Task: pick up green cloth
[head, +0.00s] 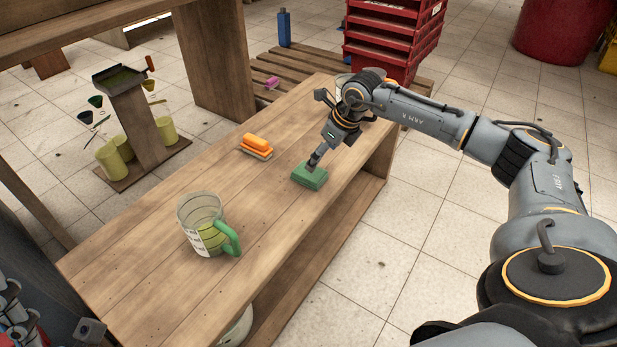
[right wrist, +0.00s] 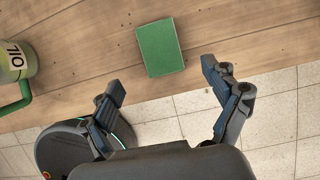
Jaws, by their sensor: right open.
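The green cloth (head: 309,177) lies as a folded block on the wooden bench, near its right edge in the head view. In the right wrist view the cloth (right wrist: 160,47) is a green rectangle at upper centre, beyond the fingertips. My right gripper (head: 313,160) appears just over the cloth in the head view. In the right wrist view my right gripper (right wrist: 166,78) is open, with its fingers spread wide and nothing between them. The cloth is in front of the gap between the fingers. My left gripper is not in view.
The wooden bench (head: 165,255) carries a measuring jug (head: 205,215) with a green handle and an orange brush (head: 256,144). The jug also shows in the right wrist view (right wrist: 14,62). Red crates (head: 392,45) stand on a pallet behind. The bench around the cloth is clear.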

